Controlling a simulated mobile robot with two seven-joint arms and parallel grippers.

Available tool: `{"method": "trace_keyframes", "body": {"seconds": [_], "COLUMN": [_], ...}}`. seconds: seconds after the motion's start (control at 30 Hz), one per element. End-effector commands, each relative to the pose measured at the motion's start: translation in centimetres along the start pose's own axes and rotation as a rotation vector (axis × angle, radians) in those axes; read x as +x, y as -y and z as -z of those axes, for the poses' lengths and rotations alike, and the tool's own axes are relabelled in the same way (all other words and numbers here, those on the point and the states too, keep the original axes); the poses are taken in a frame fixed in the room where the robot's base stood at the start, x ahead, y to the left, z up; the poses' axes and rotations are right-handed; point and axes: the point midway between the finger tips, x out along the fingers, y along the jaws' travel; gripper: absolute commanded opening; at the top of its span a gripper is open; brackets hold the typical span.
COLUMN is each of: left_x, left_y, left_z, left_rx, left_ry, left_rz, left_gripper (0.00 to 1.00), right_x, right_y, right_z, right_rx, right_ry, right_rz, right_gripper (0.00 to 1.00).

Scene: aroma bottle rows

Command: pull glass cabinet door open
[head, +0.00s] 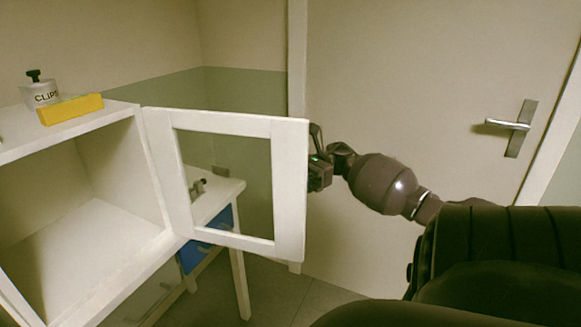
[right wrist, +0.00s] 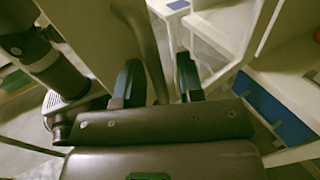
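The glass cabinet door (head: 291,190), a white frame around a clear pane, stands swung wide open from its hinge on the right side of the white cabinet (head: 120,250). My right gripper (head: 318,172) is at the door's free edge, partly hidden by the frame. In the right wrist view the two fingers of the right gripper (right wrist: 160,82) stand apart. A brownish bar (right wrist: 146,40) runs between them, close to the left finger; I cannot tell whether it touches. My left gripper is not in view.
The cabinet shelf (head: 90,235) looks empty. A white table (head: 241,285) with blue drawers stands behind the glass door. A room door with a metal handle (head: 508,125) is at right.

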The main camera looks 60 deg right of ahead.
Motion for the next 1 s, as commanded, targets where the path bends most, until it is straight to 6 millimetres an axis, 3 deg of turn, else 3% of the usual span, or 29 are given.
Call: {"method": "trace_keyframes", "body": {"seconds": [0.37,0.8,1.0], "left_x": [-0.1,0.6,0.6], "left_y": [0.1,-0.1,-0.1], "left_z": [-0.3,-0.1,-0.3], "left_rx": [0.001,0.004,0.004], "left_ry": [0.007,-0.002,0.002], "left_rz": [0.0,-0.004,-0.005], "left_gripper": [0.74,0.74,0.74], "right_x": [-0.6,-7.7,-10.1], "right_y": [0.0,0.1,0.1], "right_z": [0.1,0.2,0.1], "right_rx": [0.001,0.003,0.002], "right_ry": [0.0,-0.001,-0.001], "right_rz": [0.001,0.002,0.001], "right_gripper": [0.36,0.36,0.36]}}
